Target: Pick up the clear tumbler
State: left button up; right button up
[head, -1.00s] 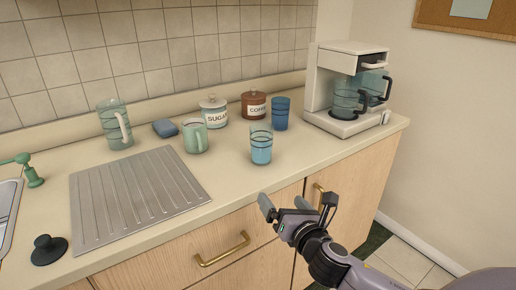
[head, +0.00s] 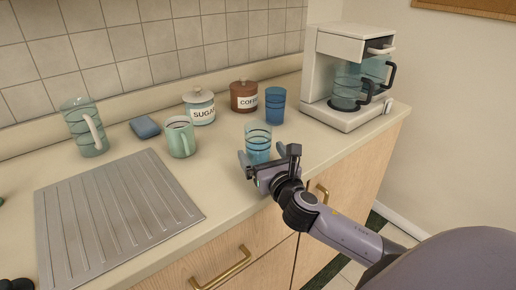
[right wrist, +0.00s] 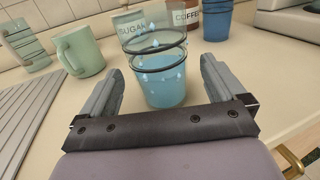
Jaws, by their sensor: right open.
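The clear tumbler (head: 258,138) stands upright on the counter near its front edge. It has dark bands and light blue in its lower part. It also shows in the right wrist view (right wrist: 163,84). My right gripper (head: 262,157) is open at the tumbler, just above the counter. In the right wrist view my two fingers (right wrist: 158,85) stand to the left and right of the tumbler's lower part, with a visible gap on the right side. In the head view the gripper hides the tumbler's base. My left gripper is not in view.
A green mug (head: 181,141) stands left of the tumbler. A blue cup (head: 275,106), sugar jar (head: 199,108) and coffee jar (head: 244,97) stand behind it. A coffee maker (head: 346,75) is at the right. A pitcher (head: 82,130), blue sponge (head: 145,127) and metal drainboard (head: 110,220) lie left.

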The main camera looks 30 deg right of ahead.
aim_at(262, 153)
jog(key=shift+x, duration=1.75)
jog(key=c, duration=1.3)
jog(key=shift+r, duration=0.15)
notch_tip(262, 153, up, 20)
jog(key=p, duration=0.4)
